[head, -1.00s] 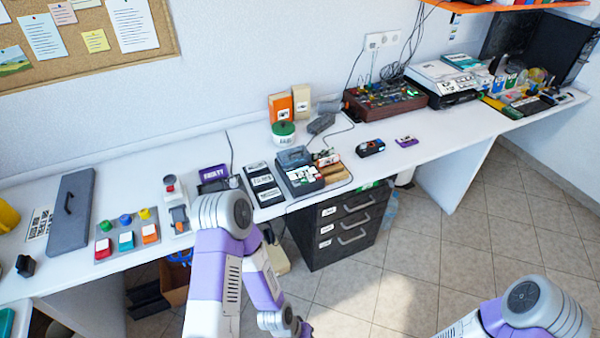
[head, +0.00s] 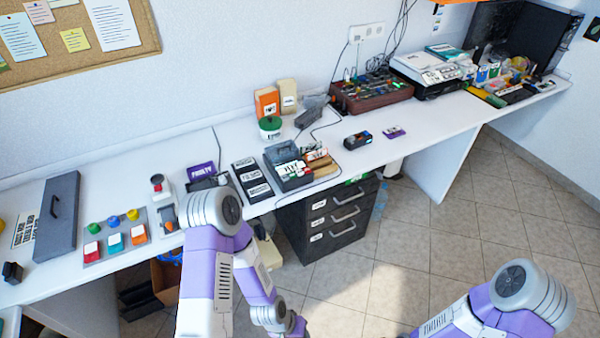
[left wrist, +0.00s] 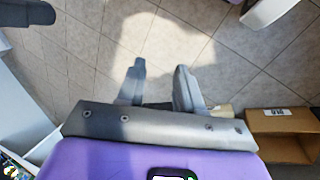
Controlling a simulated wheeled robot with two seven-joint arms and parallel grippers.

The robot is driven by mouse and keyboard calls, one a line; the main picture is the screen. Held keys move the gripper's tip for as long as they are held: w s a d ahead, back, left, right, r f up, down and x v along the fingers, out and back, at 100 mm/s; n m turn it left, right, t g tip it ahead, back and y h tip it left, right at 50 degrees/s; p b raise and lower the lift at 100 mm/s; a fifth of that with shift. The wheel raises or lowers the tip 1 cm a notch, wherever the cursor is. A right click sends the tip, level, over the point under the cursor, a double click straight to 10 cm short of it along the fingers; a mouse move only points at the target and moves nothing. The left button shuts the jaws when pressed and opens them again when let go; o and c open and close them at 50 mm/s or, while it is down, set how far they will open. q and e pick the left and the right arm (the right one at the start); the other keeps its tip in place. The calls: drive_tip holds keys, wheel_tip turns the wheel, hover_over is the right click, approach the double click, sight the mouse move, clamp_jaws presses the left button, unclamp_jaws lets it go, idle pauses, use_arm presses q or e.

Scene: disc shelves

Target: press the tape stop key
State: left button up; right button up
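No key can be read as the tape stop key at this size. My left gripper (left wrist: 160,68) shows in the left wrist view, fingers apart and empty over the floor. In the head view it is out of sight; only my arm shows. My right gripper is out of view.
A dark grey case with a handle (head: 57,215) lies left of the panel. Black labelled boxes (head: 252,178) and an open grey box (head: 290,170) sit right of my left arm. A drawer unit (head: 325,222) stands below. An open cardboard box (left wrist: 283,122) is on the floor.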

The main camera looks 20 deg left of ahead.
use_arm(q)
clamp_jaws()
idle(1.5)
